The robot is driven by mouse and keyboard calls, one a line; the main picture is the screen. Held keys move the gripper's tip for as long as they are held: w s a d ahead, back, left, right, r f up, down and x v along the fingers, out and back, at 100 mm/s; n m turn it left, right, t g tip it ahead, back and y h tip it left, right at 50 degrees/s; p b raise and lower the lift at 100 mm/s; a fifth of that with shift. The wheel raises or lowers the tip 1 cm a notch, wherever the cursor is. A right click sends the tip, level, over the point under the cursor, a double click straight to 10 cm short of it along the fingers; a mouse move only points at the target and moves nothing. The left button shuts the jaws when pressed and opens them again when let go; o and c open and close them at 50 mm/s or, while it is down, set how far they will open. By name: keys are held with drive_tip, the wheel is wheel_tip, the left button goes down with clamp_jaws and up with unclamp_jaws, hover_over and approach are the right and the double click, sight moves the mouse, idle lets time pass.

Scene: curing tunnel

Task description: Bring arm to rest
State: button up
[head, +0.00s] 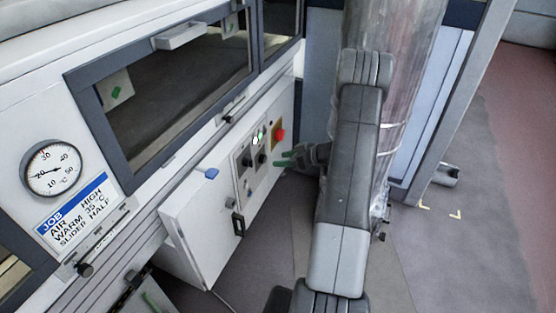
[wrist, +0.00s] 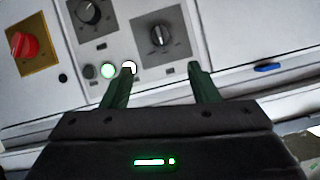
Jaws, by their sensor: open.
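My gripper (head: 288,158) is in front of the control panel (head: 249,160) of the white machine, at the end of my grey arm. In the wrist view its two green fingers (wrist: 158,88) stand apart with nothing between them. Beyond the fingers are a lit green button (wrist: 107,71), a lit white button (wrist: 129,68) and two black knobs (wrist: 160,36). The left fingertip overlaps the view just below the white button; I cannot tell whether it touches. A red knob (wrist: 25,45) on a yellow plate is at the left, and it also shows in the head view (head: 280,134).
A dial gauge (head: 52,168) and a job label (head: 74,212) are on the machine's left front. A white box front with a black handle (head: 238,223) and a blue tab (head: 211,173) juts out below the window (head: 180,90). A wrapped column (head: 400,100) stands behind my arm. Floor at right is clear.

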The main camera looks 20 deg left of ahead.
sight(252, 162)
drive_tip(key=shift+a, duration=0.1)
drive_tip(key=x, duration=1.3)
drive_tip(key=shift+a+f, duration=0.2)
drive_tip(key=shift+a, duration=0.1)
